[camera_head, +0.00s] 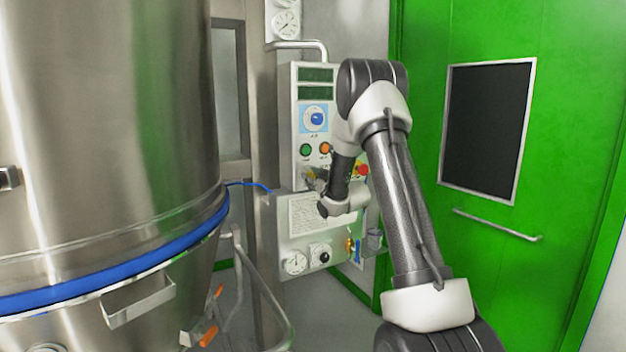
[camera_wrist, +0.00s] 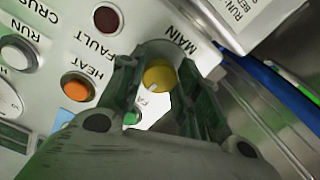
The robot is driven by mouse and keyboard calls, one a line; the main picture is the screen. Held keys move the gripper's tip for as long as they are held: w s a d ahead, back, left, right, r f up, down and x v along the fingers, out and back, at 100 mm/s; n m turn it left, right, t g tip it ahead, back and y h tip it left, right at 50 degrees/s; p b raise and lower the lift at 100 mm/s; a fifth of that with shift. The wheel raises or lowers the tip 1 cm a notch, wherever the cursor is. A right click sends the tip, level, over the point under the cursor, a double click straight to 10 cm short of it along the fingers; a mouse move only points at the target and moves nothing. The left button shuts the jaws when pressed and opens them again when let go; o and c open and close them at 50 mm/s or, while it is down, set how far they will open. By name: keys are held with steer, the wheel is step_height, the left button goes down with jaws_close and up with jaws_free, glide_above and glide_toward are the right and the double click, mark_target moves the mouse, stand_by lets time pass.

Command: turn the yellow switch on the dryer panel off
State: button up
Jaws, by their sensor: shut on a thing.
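In the wrist view the yellow switch (camera_wrist: 158,76) sits below the "MAIN" label on the pale dryer panel (camera_wrist: 65,22). It is round, and a small pale mark shows near its lower edge. My gripper (camera_wrist: 157,70) has one finger on each side of the switch and is shut on it. In the head view the panel (camera_head: 299,78) stands upright beyond my arm. My gripper (camera_head: 313,180) reaches its lower part there, and the switch is hidden behind it.
Near the switch are an orange "HEAT" button (camera_wrist: 77,87), a red "FAULT" lamp (camera_wrist: 107,20) and a green button (camera_wrist: 131,118). A large steel vessel (camera_head: 100,130) stands left, a green door (camera_head: 425,110) right.

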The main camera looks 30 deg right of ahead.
steer(key=n, duration=0.7)
stand_by(0.6)
steer(key=o, duration=1)
steer(key=shift+o, duration=0.2)
steer(key=shift+s, duration=0.1)
steer(key=s, duration=1.2)
steer(key=shift+d, duration=0.2)
steer(key=shift+w, duration=0.1)
